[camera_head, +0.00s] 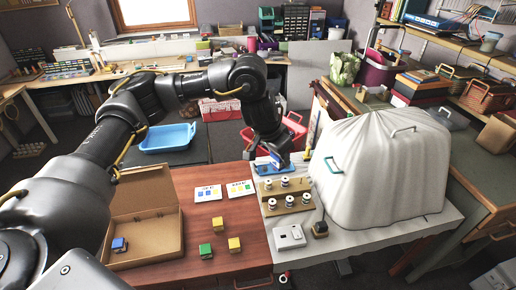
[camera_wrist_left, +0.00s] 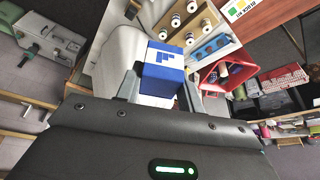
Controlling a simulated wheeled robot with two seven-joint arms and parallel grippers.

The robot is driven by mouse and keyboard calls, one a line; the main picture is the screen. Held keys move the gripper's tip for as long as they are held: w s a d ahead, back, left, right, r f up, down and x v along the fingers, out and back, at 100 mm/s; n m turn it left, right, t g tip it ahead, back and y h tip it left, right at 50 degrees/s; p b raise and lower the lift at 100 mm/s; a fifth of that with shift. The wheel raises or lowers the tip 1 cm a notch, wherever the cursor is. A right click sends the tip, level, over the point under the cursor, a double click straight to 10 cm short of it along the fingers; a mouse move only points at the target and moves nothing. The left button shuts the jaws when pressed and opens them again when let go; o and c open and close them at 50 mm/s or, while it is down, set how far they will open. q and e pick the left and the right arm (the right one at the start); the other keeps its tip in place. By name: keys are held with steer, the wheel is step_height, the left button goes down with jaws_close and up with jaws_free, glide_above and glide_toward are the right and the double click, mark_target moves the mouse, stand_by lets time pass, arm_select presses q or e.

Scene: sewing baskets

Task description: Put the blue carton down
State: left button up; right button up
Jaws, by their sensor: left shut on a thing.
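The blue carton with a white band (camera_wrist_left: 163,68) is between the fingers of my left gripper (camera_wrist_left: 160,88) in the left wrist view. In the head view my left gripper (camera_head: 277,158) points down, shut on the carton (camera_head: 275,161), of which only a small blue part shows. It is over the back of the white-topped table, behind the wooden spool rack (camera_head: 267,203). I cannot tell whether the carton touches anything below. My right gripper is not in view.
A large white covered bulk (camera_head: 380,165) stands right of the rack. A blue block with holes (camera_wrist_left: 210,48) lies near the rack. A red bin (camera_wrist_left: 225,72) is behind.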

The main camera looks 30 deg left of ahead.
arm_select(q)
steer(key=s+a+f+m+g+h+b, duration=0.1)
steer(key=s+f+m, duration=0.15)
steer(key=s, duration=0.35)
steer(key=s+f+m+h, duration=0.1)
steer(key=s+m, duration=0.2)
steer(key=s, duration=0.3)
step_height(320, 180, down, 11)
steer(key=s+a+b, duration=0.1)
steer(key=s+b, duration=0.1)
steer(key=b, duration=0.9)
steer(key=shift+f, duration=0.15)
steer(key=shift+a, duration=0.15)
